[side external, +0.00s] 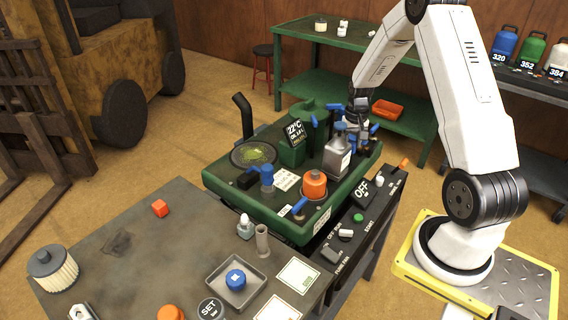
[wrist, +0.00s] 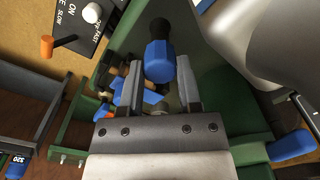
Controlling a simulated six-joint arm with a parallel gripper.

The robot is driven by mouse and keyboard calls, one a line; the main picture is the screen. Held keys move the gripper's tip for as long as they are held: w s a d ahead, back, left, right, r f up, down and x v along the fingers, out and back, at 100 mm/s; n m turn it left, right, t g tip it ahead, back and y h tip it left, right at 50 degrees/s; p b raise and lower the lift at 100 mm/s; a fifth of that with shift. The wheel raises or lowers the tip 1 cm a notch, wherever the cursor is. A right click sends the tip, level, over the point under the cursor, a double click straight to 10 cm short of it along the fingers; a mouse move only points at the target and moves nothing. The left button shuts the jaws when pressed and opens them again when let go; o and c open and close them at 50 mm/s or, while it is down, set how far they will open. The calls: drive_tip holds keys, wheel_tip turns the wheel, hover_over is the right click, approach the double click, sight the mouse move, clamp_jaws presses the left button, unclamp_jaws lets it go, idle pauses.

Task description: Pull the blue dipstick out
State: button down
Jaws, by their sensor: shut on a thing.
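My gripper (wrist: 160,68) has its two fingers on either side of a blue grip (wrist: 160,62) in the wrist view and is shut on it. This appears to be the handle of the blue dipstick. A dark round part shows just beyond it. In the side view my gripper (side external: 358,112) is low over the far right end of the green mower deck (side external: 225,190). Several blue handles cluster there, and I cannot tell which one is held. The dipstick's lower part is hidden.
A grey metal bottle (side external: 338,160) and an orange cap (side external: 314,183) stand on the deck near my gripper. A black control panel (side external: 362,215) runs along its near right side. A dark workbench (side external: 125,240) is in front. A green table (side external: 330,40) stands behind.

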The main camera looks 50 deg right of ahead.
drive_tip(key=shift+r, duration=0.2)
drive_tip(key=shift+r, duration=1.3)
drive_tip(key=shift+r, duration=0.1)
wheel_tip(320, 180, up, 13)
drive_tip(key=shift+r, duration=0.2)
idle(1.1)
idle(0.6)
